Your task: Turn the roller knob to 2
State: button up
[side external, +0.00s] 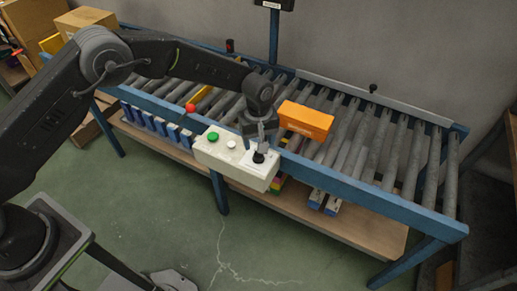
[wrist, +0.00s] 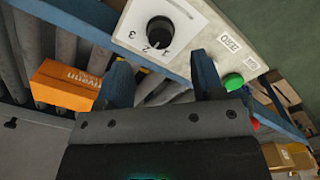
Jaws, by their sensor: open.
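The roller knob (wrist: 160,31) is a round black dial on a white plate (wrist: 178,14) with the numbers 1, 2 and 3 printed around it. The plate is on a cream control box (side external: 235,160) at the conveyor's front edge. The knob also shows in the side external view (side external: 258,157). In the side external view my gripper (side external: 262,138) is just above the knob; I see no clear contact.
A green button (side external: 213,136) and a white button (side external: 231,144) sit left of the knob on the box. An orange carton (side external: 305,119) lies on the rollers right behind my gripper. A red ball-shaped knob (side external: 190,107) stands at the conveyor's front rail. The rollers at right are clear.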

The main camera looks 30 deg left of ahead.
notch_tip(320, 180, up, 8)
jog(key=shift+r, duration=0.1)
dwell(0.4)
notch_tip(320, 180, up, 12)
jog(key=m+t, duration=0.1)
jog(key=m, duration=0.1)
send_over(257, 154)
jog(key=s+a, duration=0.4)
jog(key=a, duration=0.2)
jog(key=s+a+r+m+t, duration=0.2)
jog(key=s+a+r, duration=0.3)
jog(key=s+r, duration=0.2)
jog(key=s+a+m+t, duration=0.1)
jog(key=s+a+m, duration=0.1)
jog(key=s, duration=0.7)
jog(key=s+a+r+m+t, duration=0.1)
jog(key=s+a+m, duration=0.2)
jog(key=s, duration=0.7)
jog(key=shift+s+a+t, duration=0.3)
jog(key=shift+a, duration=0.65)
